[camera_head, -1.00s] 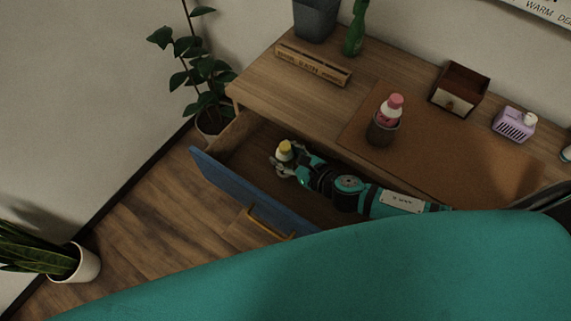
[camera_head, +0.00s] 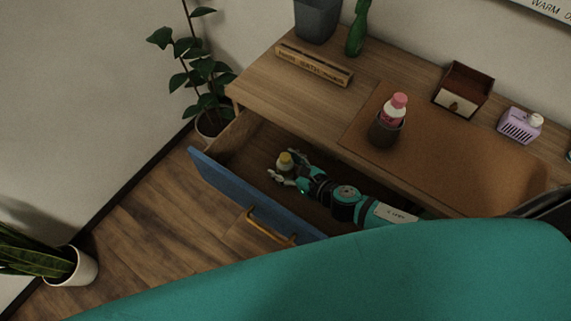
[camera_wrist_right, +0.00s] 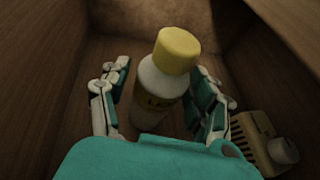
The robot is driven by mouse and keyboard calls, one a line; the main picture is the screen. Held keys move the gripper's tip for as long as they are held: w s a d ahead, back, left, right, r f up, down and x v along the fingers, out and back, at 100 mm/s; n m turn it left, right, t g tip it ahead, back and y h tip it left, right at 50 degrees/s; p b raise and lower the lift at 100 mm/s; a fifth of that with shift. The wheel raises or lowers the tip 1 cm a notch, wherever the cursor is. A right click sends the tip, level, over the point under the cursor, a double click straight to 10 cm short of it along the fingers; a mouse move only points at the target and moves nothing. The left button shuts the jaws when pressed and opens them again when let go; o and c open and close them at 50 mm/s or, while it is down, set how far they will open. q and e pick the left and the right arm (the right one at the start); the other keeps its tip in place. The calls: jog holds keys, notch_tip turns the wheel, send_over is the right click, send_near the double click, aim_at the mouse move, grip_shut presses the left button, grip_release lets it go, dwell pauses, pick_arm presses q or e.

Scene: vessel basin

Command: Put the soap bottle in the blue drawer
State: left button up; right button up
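The soap bottle is white with a yellow cap and stands nearly upright inside the open blue drawer (camera_head: 232,184). The bottle (camera_head: 285,163) also shows in the right wrist view (camera_wrist_right: 158,88), where its label is partly readable. My right gripper (camera_head: 285,174) reaches into the drawer from the right. In the right wrist view the right gripper (camera_wrist_right: 160,95) has its fingers spread on both sides of the bottle, with gaps beside it. The bottle's base is partly hidden. My left gripper is not in view.
A tan slotted object (camera_wrist_right: 258,140) lies right of the gripper in the wrist view. On the desk are a pink-capped bottle (camera_head: 398,103) in a dark cup, a small wooden box (camera_head: 462,90), a purple basket (camera_head: 518,126) and a green bottle (camera_head: 356,30). A teal part of mine covers the lower front.

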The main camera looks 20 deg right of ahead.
jog(key=shift+r, duration=0.1)
jog(key=shift+r, duration=0.25)
jog(key=b+v, duration=0.1)
jog(key=v, duration=1.1)
jog(key=shift+f, duration=0.15)
